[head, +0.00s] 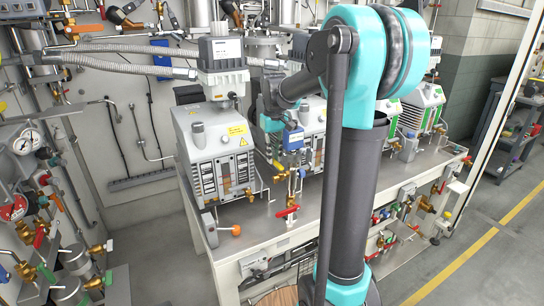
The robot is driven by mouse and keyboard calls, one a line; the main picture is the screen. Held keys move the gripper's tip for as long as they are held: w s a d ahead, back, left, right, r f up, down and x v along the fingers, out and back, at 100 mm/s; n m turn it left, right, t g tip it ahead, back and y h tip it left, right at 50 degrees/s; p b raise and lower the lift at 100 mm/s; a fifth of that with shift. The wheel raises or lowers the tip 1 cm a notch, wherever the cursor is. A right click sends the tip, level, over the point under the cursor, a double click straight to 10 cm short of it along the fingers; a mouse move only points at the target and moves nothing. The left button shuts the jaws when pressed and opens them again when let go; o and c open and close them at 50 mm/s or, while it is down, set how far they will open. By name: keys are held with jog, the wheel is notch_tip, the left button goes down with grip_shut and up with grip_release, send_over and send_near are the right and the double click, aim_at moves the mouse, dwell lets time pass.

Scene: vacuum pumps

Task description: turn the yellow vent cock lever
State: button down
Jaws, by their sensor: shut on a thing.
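My gripper (277,158) is small in the head view, at the end of my arm, pointing down between two pump units. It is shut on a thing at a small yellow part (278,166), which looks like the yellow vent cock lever. My fingers and wrist hide most of the lever, so its exact angle cannot be told. A red lever (287,211) sits lower on the same pipework.
A grey pump (215,150) with a yellow label stands close on the left. More pumps (427,103) stand along the metal bench (247,228) to the right. Corrugated hoses (125,64) cross at upper left. A gauge panel (28,141) is at far left.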

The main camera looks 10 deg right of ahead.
aim_at(274, 160)
jog(key=c, duration=1.5)
grip_release()
notch_tip(274, 160, up, 12)
